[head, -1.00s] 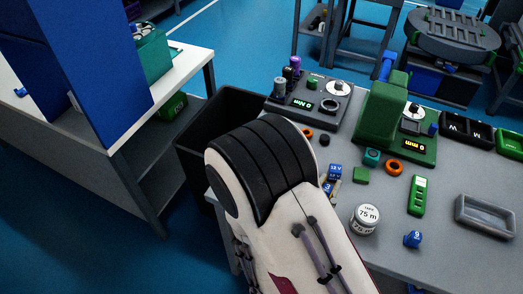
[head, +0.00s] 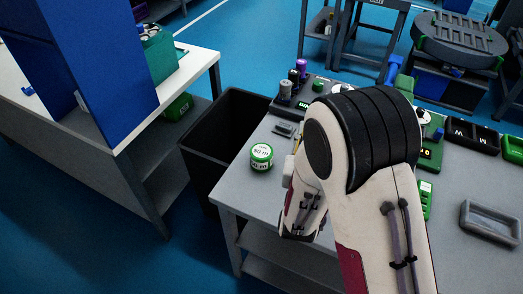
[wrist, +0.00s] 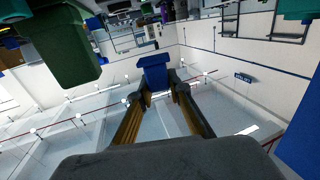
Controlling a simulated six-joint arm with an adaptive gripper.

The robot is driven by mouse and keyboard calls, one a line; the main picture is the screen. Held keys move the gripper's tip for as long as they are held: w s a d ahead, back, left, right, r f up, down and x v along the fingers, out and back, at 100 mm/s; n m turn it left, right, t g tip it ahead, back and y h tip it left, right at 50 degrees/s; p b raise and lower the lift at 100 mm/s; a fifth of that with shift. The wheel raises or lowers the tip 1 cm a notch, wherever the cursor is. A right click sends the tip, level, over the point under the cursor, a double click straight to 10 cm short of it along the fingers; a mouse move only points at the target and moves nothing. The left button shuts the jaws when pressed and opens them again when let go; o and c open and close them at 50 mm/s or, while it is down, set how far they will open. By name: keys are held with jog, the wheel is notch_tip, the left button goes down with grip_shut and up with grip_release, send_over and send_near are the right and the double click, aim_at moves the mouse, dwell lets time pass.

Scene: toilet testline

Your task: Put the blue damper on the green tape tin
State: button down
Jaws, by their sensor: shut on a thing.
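The blue damper (wrist: 154,72) shows in the wrist view, held between the fingertips of my gripper (wrist: 161,92). My gripper is shut on it, and the damper sticks out beyond the tips. The green tape tin (head: 261,157), with a white labelled lid, stands upright on the grey table's left part in the head view. Nothing lies on its lid. My arm is just right of the tin; it hides most of my gripper and the damper in the head view, so their exact distance from the tin cannot be told.
The grey table (head: 238,190) has bare surface around the tin. A black open bin (head: 222,130) stands left of it. Small knobs and bottles (head: 292,82) stand at the back. A grey tray (head: 490,222) lies at the right. My arm covers the table's middle.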

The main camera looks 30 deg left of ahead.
jog(key=w+a+r+n+g+y, duration=0.1)
jog(key=a+r+n+g+y, duration=0.15)
jog(key=a, duration=0.35)
jog(key=n+g+y, duration=0.2)
jog(key=n+y, duration=0.1)
jog(key=y, duration=0.2)
send_over(261, 151)
jog(key=shift+f, duration=0.2)
jog(key=shift+f, duration=0.1)
jog(key=shift+f, duration=2.8)
jog(key=shift+f, duration=2.05)
jog(key=shift+f, duration=0.2)
